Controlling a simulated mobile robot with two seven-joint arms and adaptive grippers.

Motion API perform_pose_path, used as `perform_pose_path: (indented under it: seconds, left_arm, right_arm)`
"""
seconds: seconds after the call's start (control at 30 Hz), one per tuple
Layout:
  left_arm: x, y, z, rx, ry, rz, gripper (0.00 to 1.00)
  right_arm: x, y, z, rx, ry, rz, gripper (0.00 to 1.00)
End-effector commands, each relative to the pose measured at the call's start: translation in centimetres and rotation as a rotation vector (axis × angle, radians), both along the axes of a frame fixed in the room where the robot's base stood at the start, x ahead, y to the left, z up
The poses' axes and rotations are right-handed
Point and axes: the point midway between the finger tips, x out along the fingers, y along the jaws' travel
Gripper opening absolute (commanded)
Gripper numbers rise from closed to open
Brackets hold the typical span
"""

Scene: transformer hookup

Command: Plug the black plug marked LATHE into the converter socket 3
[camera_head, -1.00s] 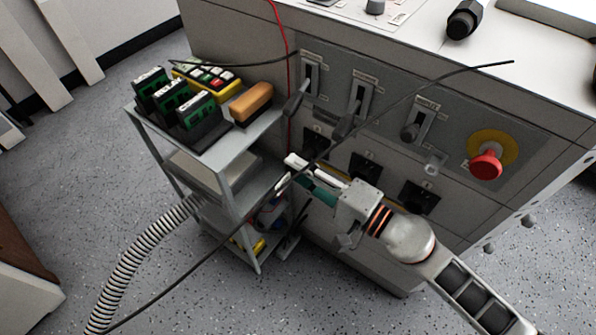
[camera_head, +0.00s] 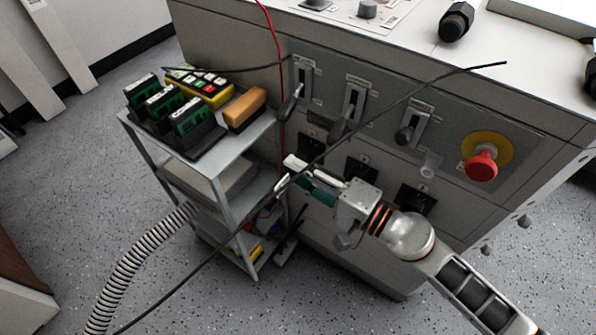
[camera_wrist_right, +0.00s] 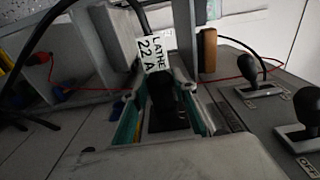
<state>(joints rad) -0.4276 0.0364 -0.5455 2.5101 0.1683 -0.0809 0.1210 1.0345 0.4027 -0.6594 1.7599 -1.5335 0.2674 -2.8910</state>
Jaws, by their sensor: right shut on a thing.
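My right gripper (camera_head: 288,173) reaches in from the lower right and is in front of the left part of the cabinet front. In the right wrist view, it (camera_wrist_right: 165,105) is shut on a black plug (camera_wrist_right: 165,98) with a white tag (camera_wrist_right: 153,55) reading LATHE 22 A. The plug is mostly hidden in the head view. Dark sockets sit in a row below the levers: a left one (camera_head: 311,145), a middle one (camera_head: 361,168) and a right one (camera_head: 415,199). Their numbers are too small to read. I cannot tell any contact between plug and socket. My left gripper is not in view.
A grey cart (camera_head: 243,170) with green-black blocks (camera_head: 192,118) and an orange-brown block (camera_head: 244,108) stands left of the cabinet. A black cable (camera_head: 215,252) crosses in front. Levers (camera_head: 353,104) and a red button (camera_head: 481,165) protrude above the sockets.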

Motion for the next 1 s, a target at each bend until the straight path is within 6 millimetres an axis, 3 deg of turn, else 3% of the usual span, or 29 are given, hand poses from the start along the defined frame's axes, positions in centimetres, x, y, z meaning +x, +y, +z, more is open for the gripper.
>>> perform_pose_path:
  seconds: [0.47, 0.5, 0.53, 1.0]
  left_arm:
    - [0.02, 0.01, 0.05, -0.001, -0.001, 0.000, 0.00]
    - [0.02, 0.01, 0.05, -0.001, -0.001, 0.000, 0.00]
    - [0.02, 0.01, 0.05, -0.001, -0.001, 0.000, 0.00]
    - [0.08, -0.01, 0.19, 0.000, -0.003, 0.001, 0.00]
  right_arm:
    - [0.34, -0.26, 0.26, 0.000, -0.005, -0.007, 0.03]
    - [0.35, -0.26, 0.27, 0.000, -0.005, -0.007, 0.38]
    - [0.36, -0.27, 0.28, -0.001, -0.006, -0.007, 0.45]
    - [0.13, -0.10, 0.35, -0.001, -0.007, -0.008, 0.47]
